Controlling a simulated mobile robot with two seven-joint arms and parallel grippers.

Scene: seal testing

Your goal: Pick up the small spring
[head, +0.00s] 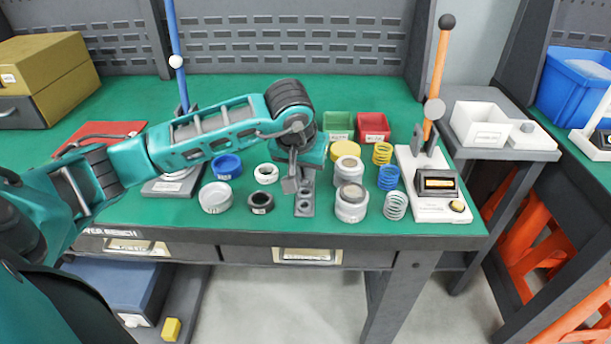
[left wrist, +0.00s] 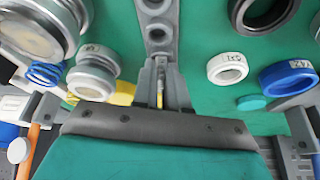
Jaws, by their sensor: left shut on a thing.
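My left gripper (head: 291,185) points down at the grey block with round holes (head: 305,208) near the front of the green bench. In the left wrist view my left gripper (left wrist: 160,90) has its fingers close together on a thin, pale piece (left wrist: 160,97), probably the small spring; it is mostly hidden between the fingers. The grey block (left wrist: 157,22) lies just beyond the fingertips. My right gripper is not in view.
White and grey cylinders (head: 351,203) stand right of the gripper; rings, blue (head: 227,166), white (head: 266,173) and black (head: 260,202), lie left. A green bin (head: 340,122) and red bin (head: 374,124) stand behind. A press with an orange lever (head: 437,75) is at the right.

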